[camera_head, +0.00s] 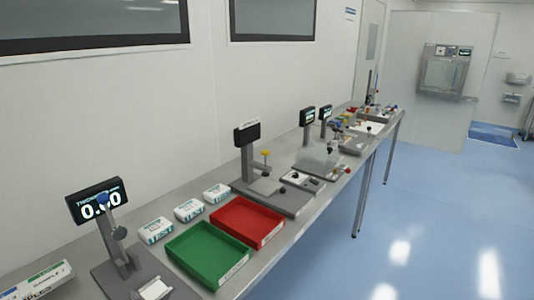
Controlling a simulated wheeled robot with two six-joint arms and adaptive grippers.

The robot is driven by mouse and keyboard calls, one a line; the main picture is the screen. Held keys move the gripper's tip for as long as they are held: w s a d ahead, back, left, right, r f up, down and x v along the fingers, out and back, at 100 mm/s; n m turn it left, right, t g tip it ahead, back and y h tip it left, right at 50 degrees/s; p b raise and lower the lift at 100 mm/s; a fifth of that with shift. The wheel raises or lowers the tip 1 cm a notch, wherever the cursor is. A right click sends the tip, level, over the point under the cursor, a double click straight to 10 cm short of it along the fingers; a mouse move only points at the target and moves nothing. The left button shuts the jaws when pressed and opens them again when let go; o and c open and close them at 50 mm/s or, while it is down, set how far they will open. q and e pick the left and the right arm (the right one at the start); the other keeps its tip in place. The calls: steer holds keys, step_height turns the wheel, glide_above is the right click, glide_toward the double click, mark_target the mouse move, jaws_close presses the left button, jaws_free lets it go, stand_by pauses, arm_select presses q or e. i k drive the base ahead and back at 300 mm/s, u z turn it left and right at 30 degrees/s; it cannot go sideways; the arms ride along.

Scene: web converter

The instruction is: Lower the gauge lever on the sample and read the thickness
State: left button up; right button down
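The thickness gauge stands at the near left of the bench. Its dark display (82,207) is lit with the word THICKNESS and a number that starts with 0 and ends in 0; the middle is partly covered by a blue knob (103,199). The knob appears to top the gauge lever, raised in front of the screen. A grey round part (118,233) sits on the gauge's post below it. A white, sample-like piece (154,289) lies on the grey gauge base (122,276), cut by the bottom edge. Neither gripper is in view.
A green tray (183,266) and a red tray (236,218) stand right of the gauge, both empty. Several white packs (188,210) lie behind them. A labelled samples box (38,279) is at the lower left. Other instruments (247,133) line the bench further back. The blue floor on the right is clear.

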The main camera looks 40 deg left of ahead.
mark_target(119, 233)
steer(key=i, duration=2.25)
steer(key=u, duration=3.7)
